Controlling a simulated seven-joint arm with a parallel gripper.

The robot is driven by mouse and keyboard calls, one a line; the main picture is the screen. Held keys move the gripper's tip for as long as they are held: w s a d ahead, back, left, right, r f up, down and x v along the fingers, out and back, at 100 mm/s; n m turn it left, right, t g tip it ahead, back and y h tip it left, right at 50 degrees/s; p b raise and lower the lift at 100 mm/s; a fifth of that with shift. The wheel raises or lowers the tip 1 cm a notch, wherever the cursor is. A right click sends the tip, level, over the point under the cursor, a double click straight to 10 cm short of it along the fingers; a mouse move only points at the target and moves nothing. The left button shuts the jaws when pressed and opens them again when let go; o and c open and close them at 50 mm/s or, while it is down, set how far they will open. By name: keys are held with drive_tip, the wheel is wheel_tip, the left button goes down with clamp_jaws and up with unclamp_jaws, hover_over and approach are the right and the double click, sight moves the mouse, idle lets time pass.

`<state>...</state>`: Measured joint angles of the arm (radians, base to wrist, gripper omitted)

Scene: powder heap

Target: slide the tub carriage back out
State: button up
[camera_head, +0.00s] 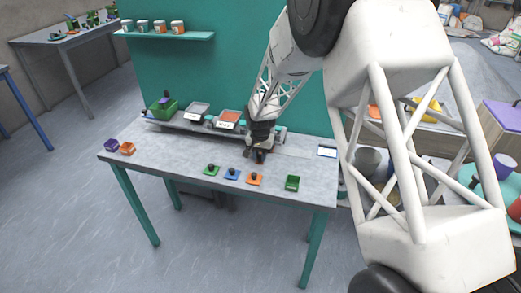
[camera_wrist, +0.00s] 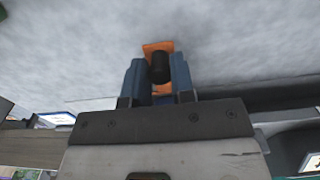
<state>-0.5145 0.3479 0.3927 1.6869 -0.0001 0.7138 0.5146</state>
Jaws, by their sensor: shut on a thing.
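An orange piece (camera_wrist: 158,47) shows behind and below the knob. I cannot tell for sure whether this knob belongs to the tub carriage, as my gripper hides that spot in the head view. Behind it, a grey tub (camera_head: 197,108) and an orange-filled tub (camera_head: 230,116) with white labels stand on a raised rear ledge.
Purple (camera_head: 111,145) and orange (camera_head: 127,148) blocks sit at the left. The table's left middle is clear.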

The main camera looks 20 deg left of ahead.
drive_tip(key=shift+d, duration=7.55)
drive_tip(key=o, duration=0.8)
drive_tip(key=shift+c, duration=0.2)
wheel_tip(320, 180, up, 8)
drive_tip(key=shift+f, duration=0.2)
